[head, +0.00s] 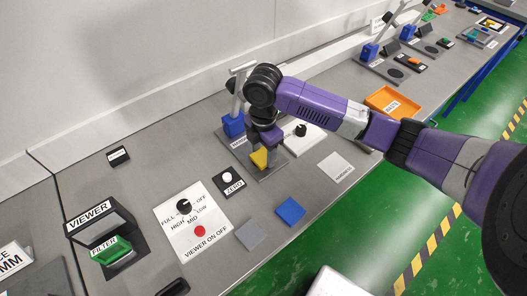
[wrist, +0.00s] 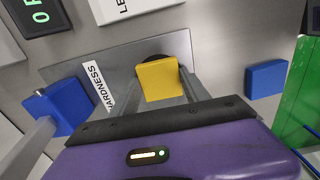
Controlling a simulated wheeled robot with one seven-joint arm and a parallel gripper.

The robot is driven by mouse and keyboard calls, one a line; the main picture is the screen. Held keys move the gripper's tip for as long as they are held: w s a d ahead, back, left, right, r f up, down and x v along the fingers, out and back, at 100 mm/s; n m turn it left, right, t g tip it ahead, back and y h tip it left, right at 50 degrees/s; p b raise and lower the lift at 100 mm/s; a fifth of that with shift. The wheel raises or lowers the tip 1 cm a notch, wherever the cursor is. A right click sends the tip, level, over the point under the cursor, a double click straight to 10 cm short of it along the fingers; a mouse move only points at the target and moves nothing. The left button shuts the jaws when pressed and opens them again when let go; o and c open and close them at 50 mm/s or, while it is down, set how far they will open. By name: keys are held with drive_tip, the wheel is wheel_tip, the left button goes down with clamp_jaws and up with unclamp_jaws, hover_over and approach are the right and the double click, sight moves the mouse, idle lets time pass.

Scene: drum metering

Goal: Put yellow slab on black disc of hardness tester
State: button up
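The yellow slab (head: 259,158) is between the fingers of my gripper (wrist: 160,88), which appears shut on its two sides. In the wrist view the slab (wrist: 160,80) covers most of the black disc, whose dark rim (wrist: 155,57) shows just behind its far edge. I cannot tell whether the slab touches the disc or hangs a little above it. The hardness tester has a grey base plate (wrist: 115,60) with a HARDNESS label (wrist: 97,86) and a blue part (head: 233,125) on its post. My arm hides part of the tester in the head view.
A blue slab (head: 290,211) and a grey slab (head: 250,234) lie on the bench in front. A zero button box (head: 228,182), a viewer control panel (head: 192,222) and a white plate (head: 335,168) stand around the tester. An orange tray (head: 390,101) is farther right.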

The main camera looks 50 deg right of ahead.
sight(263, 156)
drive_tip(key=o, duration=0.4)
drive_tip(key=shift+o, duration=0.2)
wheel_tip(263, 156, up, 12)
drive_tip(key=shift+r+b, duration=0.2)
drive_tip(key=shift+b, duration=0.25)
